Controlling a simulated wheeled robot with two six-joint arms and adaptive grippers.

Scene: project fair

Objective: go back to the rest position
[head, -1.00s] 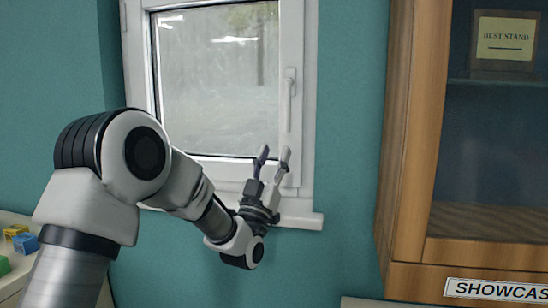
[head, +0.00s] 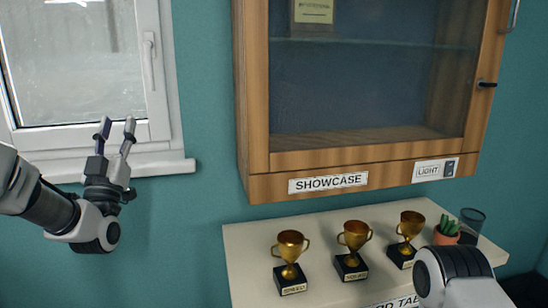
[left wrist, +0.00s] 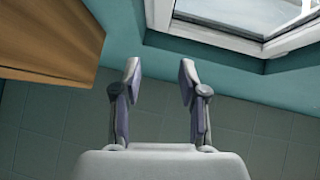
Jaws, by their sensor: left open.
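My left gripper (head: 117,132) is raised in front of the lower right corner of the window, its fingers pointing up. In the left wrist view the left gripper (left wrist: 158,75) is open, with nothing between its fingers. Part of my right arm (head: 458,277) shows at the lower right of the head view; its gripper is out of the picture.
A wooden showcase (head: 258,160) with a glass front hangs on the wall. Below it, a white table (head: 243,245) bears three gold trophies (head: 290,245) (head: 355,235) (head: 410,226), a potted cactus (head: 446,231) and a dark glass (head: 472,219). The window (head: 172,120) is shut.

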